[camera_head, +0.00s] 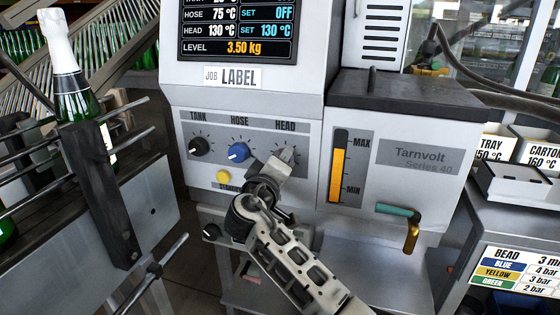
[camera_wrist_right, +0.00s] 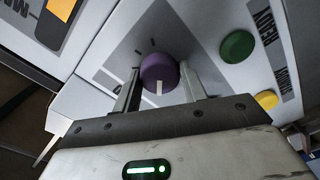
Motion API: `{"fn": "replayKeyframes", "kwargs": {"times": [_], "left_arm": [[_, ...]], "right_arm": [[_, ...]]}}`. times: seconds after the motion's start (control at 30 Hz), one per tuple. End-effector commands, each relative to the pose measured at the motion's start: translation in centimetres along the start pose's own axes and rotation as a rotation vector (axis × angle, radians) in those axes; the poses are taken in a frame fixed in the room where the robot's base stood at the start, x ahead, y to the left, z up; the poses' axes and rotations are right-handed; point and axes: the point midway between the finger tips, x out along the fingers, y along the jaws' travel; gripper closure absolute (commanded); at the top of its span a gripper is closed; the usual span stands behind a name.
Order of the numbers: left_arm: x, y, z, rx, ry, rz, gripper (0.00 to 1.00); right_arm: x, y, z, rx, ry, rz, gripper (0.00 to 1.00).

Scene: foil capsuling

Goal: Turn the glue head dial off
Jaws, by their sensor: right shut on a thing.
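The HEAD dial is a round purple knob (camera_wrist_right: 158,70) with a white pointer mark, seen close in the right wrist view. That mark points down toward my gripper in that view. My right gripper (camera_wrist_right: 160,84) is shut on the knob, with one finger on each side. In the head view, my right gripper (camera_head: 283,163) is at the panel under the HEAD label (camera_head: 286,126) and mostly hides the knob. The display (camera_head: 238,28) reads HEAD 130 °C with SET 130 °C, and HOSE SET OFF. My left gripper is not in view.
A black TANK dial (camera_head: 199,146) and a blue HOSE dial (camera_head: 238,152) sit left of my right gripper. A yellow button (camera_head: 222,176) is below them. A green button (camera_wrist_right: 237,47) shows beside the knob. A teal-handled tap (camera_head: 398,211) sticks out at the right.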

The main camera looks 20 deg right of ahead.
Motion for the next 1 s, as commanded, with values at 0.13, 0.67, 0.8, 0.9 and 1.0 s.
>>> {"fn": "replayKeyframes", "kwargs": {"times": [0.13,0.67,0.8,0.9,1.0], "left_arm": [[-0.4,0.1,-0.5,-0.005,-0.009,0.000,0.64],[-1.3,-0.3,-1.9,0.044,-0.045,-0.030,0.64],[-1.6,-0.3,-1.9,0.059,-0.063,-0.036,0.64],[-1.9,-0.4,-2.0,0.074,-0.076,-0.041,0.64],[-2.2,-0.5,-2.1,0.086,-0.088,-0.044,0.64]], "right_arm": [[0.0,0.2,-0.1,-0.095,-0.002,0.000,0.81],[0.0,0.3,-0.2,-0.585,-0.001,0.000,0.81],[0.0,0.3,-0.2,-0.719,-0.001,0.000,0.81],[0.1,0.3,-0.1,-0.814,-0.001,0.000,0.81],[0.1,0.3,-0.1,-0.908,-0.001,0.001,0.81]]}}
